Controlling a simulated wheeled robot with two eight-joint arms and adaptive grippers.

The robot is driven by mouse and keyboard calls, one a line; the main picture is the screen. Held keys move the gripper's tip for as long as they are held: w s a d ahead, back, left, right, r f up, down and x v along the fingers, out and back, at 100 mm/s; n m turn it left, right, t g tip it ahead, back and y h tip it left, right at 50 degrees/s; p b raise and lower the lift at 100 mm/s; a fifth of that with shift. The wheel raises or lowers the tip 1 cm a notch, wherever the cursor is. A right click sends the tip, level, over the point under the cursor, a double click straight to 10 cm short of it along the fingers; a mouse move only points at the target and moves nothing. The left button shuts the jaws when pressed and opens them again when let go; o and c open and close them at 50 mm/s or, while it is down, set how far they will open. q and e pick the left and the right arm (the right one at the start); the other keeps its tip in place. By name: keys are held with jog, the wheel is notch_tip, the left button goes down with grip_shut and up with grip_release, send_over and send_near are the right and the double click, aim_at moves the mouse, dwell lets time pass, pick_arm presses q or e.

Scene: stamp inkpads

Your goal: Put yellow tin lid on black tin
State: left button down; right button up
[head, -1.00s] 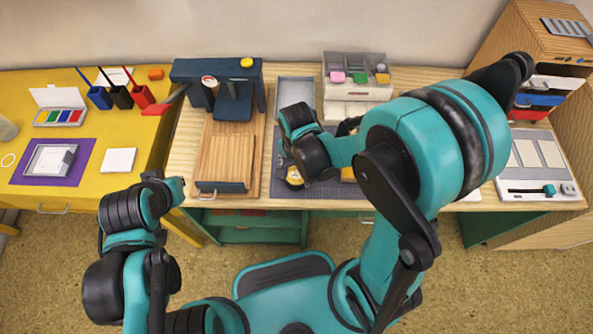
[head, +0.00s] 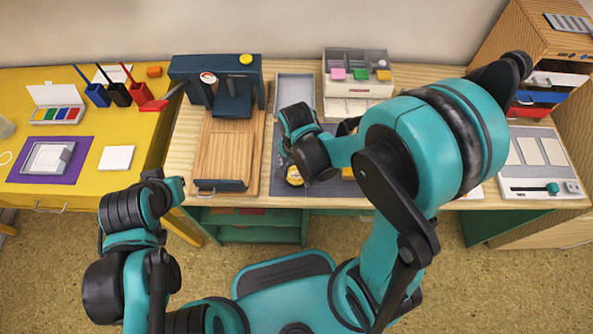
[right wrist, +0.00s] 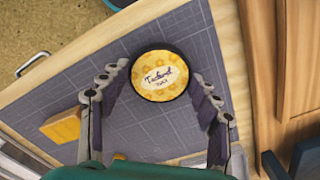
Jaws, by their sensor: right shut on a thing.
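The round yellow tin lid (right wrist: 160,76) with dark lettering lies face up between the fingertips of my right gripper (right wrist: 160,82) in the right wrist view. The gripper is shut on it. A dark ring shows around the lid; I cannot tell whether it is the black tin below. In the head view, the lid (head: 294,177) shows partly below my right gripper (head: 287,161), over the grey mat (head: 325,190). No separate black tin is clear. My left gripper (head: 176,189) is over the front of the table, away from the lid; its jaws are unclear.
A yellow block (right wrist: 72,119) lies on the mat beside the lid. A wooden board with a dark press (head: 232,100) stands left of the mat. A grey tray (head: 296,88) and a drawer box (head: 357,85) stand behind. My right arm hides the mat's right part.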

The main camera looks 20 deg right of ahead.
jog(key=shift+f, duration=0.15)
jog(key=o, duration=1)
notch_tip(320, 180, up, 12)
dwell(0.4)
jog(key=s+d+r+n+t, duration=0.3)
jog(key=d+n+t, duration=0.3)
jog(key=n, duration=0.4)
jog(key=shift+s+d+r+n+t, duration=0.3)
jog(key=shift+r+n+t, duration=0.15)
jog(key=shift+r, duration=0.2)
